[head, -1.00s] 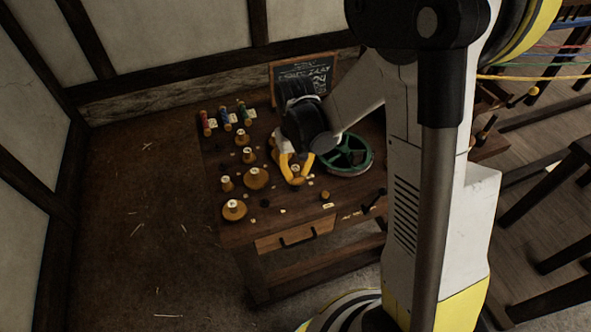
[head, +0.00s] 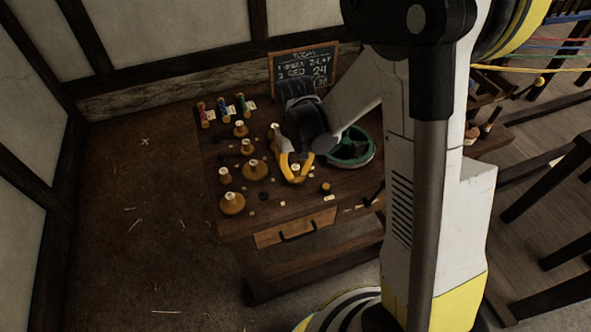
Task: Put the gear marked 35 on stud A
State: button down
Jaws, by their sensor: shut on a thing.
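My gripper (head: 295,178) points down over the middle of the workbench, its yellow fingers shut on a small brass-coloured gear (head: 295,168) with a pale top. Its mark is too small to read. Several similar gears stand on the bench left of my gripper: a wide one (head: 255,169) close by, a wide one (head: 232,203) at the front left, and smaller ones (head: 225,175), (head: 247,147) and (head: 240,129) further back. I cannot read their marks, nor tell which stud is A. Whether the held gear touches the bench is unclear.
Red, blue and green spools (head: 223,111) stand at the bench's back left. A chalkboard (head: 305,68) leans at the back. A small brass peg (head: 325,188) stands near the front edge. Floor to the left is clear.

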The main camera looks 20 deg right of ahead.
jog(key=shift+f+b, duration=0.5)
jog(key=shift+b, duration=0.1)
dwell(0.5)
jog(key=c, duration=1.3)
grip_release()
jog(key=shift+r, duration=0.15)
jog(key=shift+r+p, duration=2.9)
jog(key=shift+r, duration=1)
jog(key=shift+r, duration=0.25)
jog(key=s+r+t, duration=0.2)
jog(key=s+r, duration=0.2)
jog(key=r, duration=0.1)
jog(key=s+r+t, duration=0.2)
jog(key=s+r, duration=0.2)
jog(key=r, duration=0.2)
jog(key=s+r+t, duration=0.3)
jog(key=s+r, duration=0.1)
jog(key=r, duration=0.1)
jog(key=shift+s+r, duration=0.2)
jog(key=shift+s, duration=0.2)
